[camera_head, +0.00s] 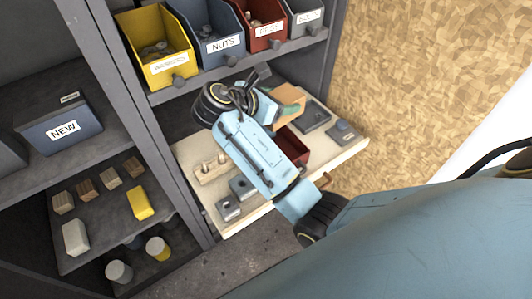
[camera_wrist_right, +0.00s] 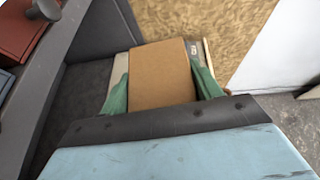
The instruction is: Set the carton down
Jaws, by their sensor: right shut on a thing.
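The brown carton (camera_head: 289,103) is held in my right gripper (camera_head: 272,108), above the back part of a pale pull-out shelf (camera_head: 358,145). In the right wrist view the carton (camera_wrist_right: 161,74) fills the space between the two green fingers (camera_wrist_right: 160,92), one against each side. The shelf shows only in small parts behind the carton there, so the gap beneath the carton cannot be judged. My right forearm hides the middle of the shelf in the head view. My left gripper is not in view.
On the shelf are a dark red tray (camera_head: 292,147), a wooden peg block (camera_head: 213,169), a grey plate (camera_head: 312,116) and several small grey blocks. Above are open bins, including a yellow one (camera_head: 155,47) and a blue NUTS bin (camera_head: 206,33). A NEW bin (camera_head: 62,128) stands left.

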